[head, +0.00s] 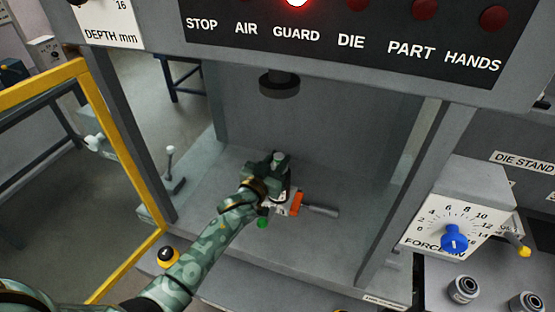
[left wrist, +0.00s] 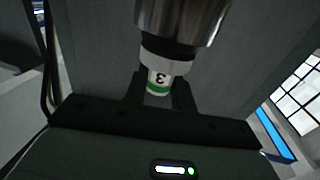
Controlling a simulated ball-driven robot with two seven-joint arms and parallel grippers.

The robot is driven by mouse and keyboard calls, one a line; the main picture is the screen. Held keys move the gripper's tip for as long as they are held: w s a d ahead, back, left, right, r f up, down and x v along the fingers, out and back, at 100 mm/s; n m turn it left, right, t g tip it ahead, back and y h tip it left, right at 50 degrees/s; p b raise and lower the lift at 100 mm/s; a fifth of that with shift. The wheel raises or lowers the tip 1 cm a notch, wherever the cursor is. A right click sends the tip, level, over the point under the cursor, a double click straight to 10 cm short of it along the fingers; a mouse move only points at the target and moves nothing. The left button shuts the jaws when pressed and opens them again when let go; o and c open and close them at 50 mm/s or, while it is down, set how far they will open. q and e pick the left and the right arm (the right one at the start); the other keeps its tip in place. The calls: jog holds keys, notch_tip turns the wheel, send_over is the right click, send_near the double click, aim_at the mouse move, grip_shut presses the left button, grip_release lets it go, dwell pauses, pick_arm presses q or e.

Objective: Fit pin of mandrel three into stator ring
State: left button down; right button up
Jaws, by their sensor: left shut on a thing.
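My left gripper (left wrist: 158,88) is shut on mandrel three (left wrist: 160,78), a pale piece marked "3" with a green band, in the left wrist view. The "3" appears upside down. A light grey collar and a wide shiny metal cylinder (left wrist: 182,22) lie in line above it in that view; I cannot tell whether they are joined to it. In the head view my left gripper (head: 278,172) is low over the press bed, beside a fixture with an orange block (head: 297,203). My gripper hides the mandrel there. I cannot make out the stator ring or the pin for sure. My right gripper is not in view.
The dark press ram (head: 279,86) hangs above the gripper. Grey press posts stand on both sides. A yellow guard frame (head: 128,150) is at the left. A force dial (head: 454,238) is at the right. The lamp above GUARD glows red. The bed's right part is clear.

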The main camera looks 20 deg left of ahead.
pick_arm(q)
jog(key=shift+f, duration=0.15)
jog(key=c, duration=1.1)
grip_release()
jog(key=shift+s+f, duration=0.1)
jog(key=s+a, duration=0.1)
jog(key=s, duration=0.4)
jog(key=s+p, duration=0.1)
jog(key=s, duration=0.4)
jog(key=s+a, duration=0.1)
jog(key=s, duration=0.5)
jog(key=shift+a, duration=0.35)
